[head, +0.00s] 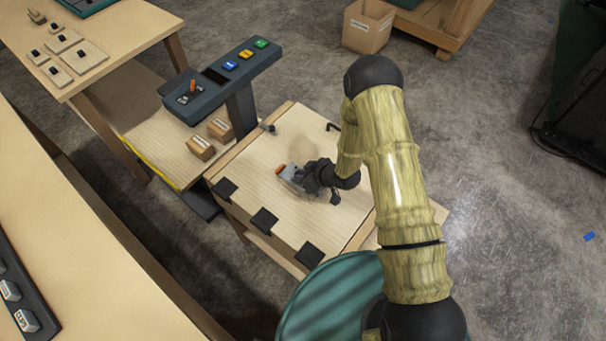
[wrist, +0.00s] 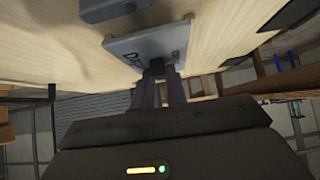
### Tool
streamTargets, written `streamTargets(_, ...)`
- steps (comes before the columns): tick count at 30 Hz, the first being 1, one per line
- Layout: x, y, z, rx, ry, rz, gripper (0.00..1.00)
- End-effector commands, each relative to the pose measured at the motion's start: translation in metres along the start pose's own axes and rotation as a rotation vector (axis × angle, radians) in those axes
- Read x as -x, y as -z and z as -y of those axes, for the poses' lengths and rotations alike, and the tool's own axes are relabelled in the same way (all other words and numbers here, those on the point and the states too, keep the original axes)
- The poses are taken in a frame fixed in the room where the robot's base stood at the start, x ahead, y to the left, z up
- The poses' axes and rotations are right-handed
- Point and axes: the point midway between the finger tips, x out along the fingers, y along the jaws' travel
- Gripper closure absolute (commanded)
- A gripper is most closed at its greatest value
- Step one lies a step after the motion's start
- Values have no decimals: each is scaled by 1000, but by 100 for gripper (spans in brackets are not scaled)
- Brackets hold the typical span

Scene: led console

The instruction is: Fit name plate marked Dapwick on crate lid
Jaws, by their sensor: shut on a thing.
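The crate lid (head: 300,135) is a pale wooden panel with black hinge-like pieces along its near edge. My gripper (head: 296,182) is low over the middle of the lid, shut on a grey name plate (head: 289,178). In the wrist view the grey plate (wrist: 150,42) sits at the tips of my gripper (wrist: 158,78), against the pale wood. Dark letters starting with D show on it; the rest is hidden or unreadable. I cannot tell whether the plate touches the lid. A small orange part (head: 281,168) shows beside the plate.
A dark console (head: 220,80) with blue, yellow and green buttons and an orange-topped lever stands behind left. Two small cardboard boxes (head: 200,147) sit below it. A dark grey block (wrist: 125,12) lies beyond the plate in the wrist view. A green round surface (head: 335,300) is in front.

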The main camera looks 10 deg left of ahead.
Motion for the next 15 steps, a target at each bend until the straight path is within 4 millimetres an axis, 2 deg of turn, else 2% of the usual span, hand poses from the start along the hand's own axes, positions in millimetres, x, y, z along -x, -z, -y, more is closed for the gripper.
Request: streamTargets(15, -4, -4, 0, 0, 0, 0, 100)
